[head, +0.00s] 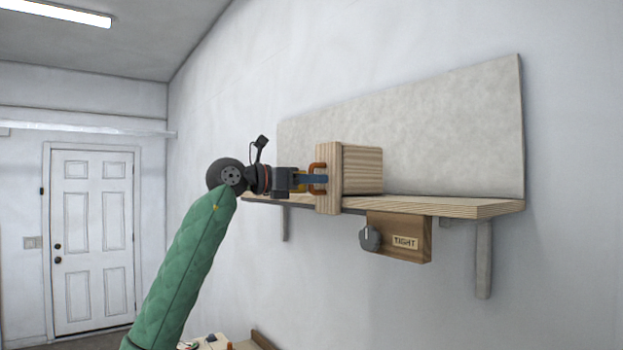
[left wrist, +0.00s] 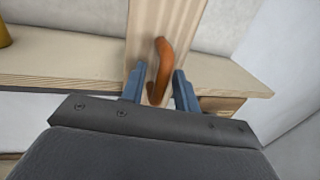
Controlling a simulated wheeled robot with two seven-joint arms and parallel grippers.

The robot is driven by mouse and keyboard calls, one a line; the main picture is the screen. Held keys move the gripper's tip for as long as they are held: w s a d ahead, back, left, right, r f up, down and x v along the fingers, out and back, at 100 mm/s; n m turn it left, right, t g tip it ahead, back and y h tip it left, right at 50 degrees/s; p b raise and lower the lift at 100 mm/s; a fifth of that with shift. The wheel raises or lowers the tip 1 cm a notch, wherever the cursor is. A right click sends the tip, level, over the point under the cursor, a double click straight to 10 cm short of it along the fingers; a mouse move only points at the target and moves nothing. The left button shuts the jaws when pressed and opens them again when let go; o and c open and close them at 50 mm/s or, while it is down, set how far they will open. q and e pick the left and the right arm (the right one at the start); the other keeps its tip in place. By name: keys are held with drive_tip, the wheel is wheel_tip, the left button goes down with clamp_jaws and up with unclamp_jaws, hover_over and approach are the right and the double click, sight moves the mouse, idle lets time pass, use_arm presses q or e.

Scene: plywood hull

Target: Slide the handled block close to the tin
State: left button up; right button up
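The handled block (head: 362,168) is pale wood with an upright front board and stands on the shelf. Its orange handle (head: 317,168) faces my left gripper (head: 321,180). In the left wrist view the handle (left wrist: 161,68) is between the two blue fingers (left wrist: 159,88), with gaps on both sides, so the gripper is open around it. A yellow, rounded thing (left wrist: 4,32), likely the tin, is cut off at the left edge of that view. In the head view a yellow patch (head: 299,187) shows behind the fingers, mostly hidden. My right gripper is not in view.
The wooden shelf (head: 455,207) has a grey back panel (head: 450,130) behind it. Under it hangs a wooden box (head: 415,225) labelled TIGHT with a grey knob (head: 370,238). The shelf is clear right of the block. Brackets (head: 484,260) hold it to the wall.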

use_arm(q)
clamp_jaws()
drive_tip(key=shift+a, duration=0.1)
